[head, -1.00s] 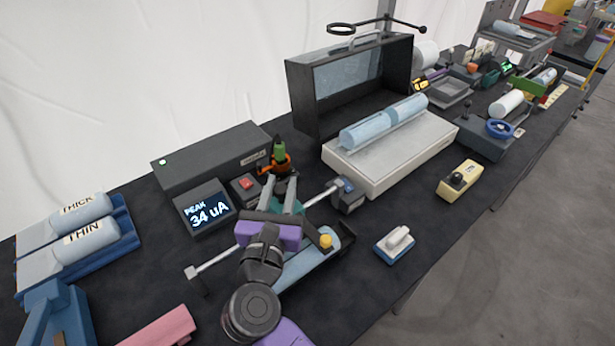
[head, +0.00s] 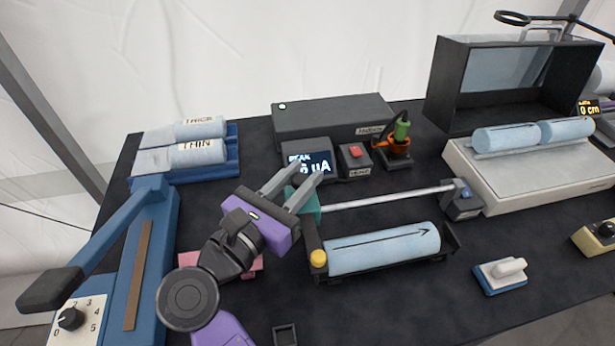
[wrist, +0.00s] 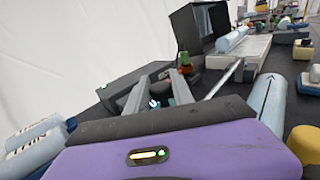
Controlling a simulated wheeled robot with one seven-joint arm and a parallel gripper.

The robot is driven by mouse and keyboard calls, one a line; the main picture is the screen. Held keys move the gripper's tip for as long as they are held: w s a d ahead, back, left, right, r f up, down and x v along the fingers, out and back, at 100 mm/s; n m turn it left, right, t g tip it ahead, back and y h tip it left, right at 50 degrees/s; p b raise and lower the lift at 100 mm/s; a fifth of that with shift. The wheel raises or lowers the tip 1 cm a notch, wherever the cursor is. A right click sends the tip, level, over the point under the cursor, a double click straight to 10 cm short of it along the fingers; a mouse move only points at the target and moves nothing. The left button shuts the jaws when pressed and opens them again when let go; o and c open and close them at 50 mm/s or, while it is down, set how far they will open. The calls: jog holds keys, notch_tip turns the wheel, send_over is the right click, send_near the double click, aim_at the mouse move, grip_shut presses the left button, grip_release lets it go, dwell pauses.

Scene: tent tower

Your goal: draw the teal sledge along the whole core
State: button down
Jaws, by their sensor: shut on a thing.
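The teal sledge (head: 308,204) sits at the left end of the visible steel rail (head: 385,199). My gripper (head: 308,172) is shut on it, its fingers covering part of it. A dark arm with a yellow knob (head: 318,259) reaches from the sledge towards the front, at the left end of the core. The core (head: 385,249) is a pale blue cylinder with a black arrow pointing right, lying in a black cradle (head: 452,240). It also shows in the wrist view (wrist: 268,100), with the yellow knob (wrist: 305,145) near it.
A meter (head: 310,161) reading PEAK, partly hidden by my fingers, stands behind the rail. Beside it is a red-button box (head: 355,158). A rail end block (head: 461,202) is at right. A blue lever device (head: 150,240) stands left. A white-handled block (head: 502,273) is front right.

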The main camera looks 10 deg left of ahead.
jog(key=shift+s+a, duration=0.1)
jog(key=shift+a, duration=0.2)
jog(key=c, duration=1.1)
grip_release()
jog(key=b+v, duration=0.1)
jog(key=v, duration=0.6)
jog(key=shift+s+a, duration=0.15)
jog(key=shift+s, duration=0.25)
